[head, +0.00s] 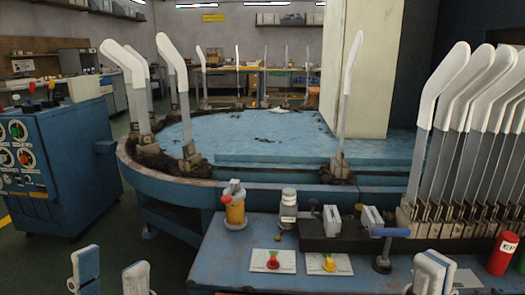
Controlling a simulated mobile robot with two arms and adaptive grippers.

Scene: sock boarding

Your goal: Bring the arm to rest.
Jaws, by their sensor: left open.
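My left gripper (112,273) is at the bottom left of the head view, its two fingers apart with nothing between them. It is left of the blue workbench, over the dark floor. My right gripper (432,272) is at the bottom right, in front of the bench. Its fingers look close together and are partly cut off by the picture edge, so its opening is unclear. I see no sock in either gripper. White socks sit on upright boards around the blue round table (270,135), such as the sock (353,50) near the column.
A row of sock-covered boards (470,100) stands at the right. On the workbench (225,262) are a yellow pot (235,210), a glass jar (288,208), red (273,261) and yellow (328,263) knobs and a red can (503,253). A blue control cabinet (60,150) stands left.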

